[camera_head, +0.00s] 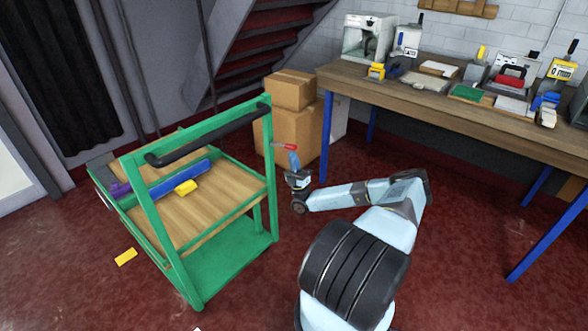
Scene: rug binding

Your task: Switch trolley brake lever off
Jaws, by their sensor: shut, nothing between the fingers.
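The trolley (187,265) has a green frame, wooden shelves and a black push handle (208,136). The lever's pivot and any brake marking are too small to make out.
Cardboard boxes (295,130) stand behind my gripper. A workbench (450,105) with blue legs and several tools stands at the right. A blue bar (180,179) and a yellow block (186,187) lie on the trolley. Another yellow block (126,257) lies on the red floor.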

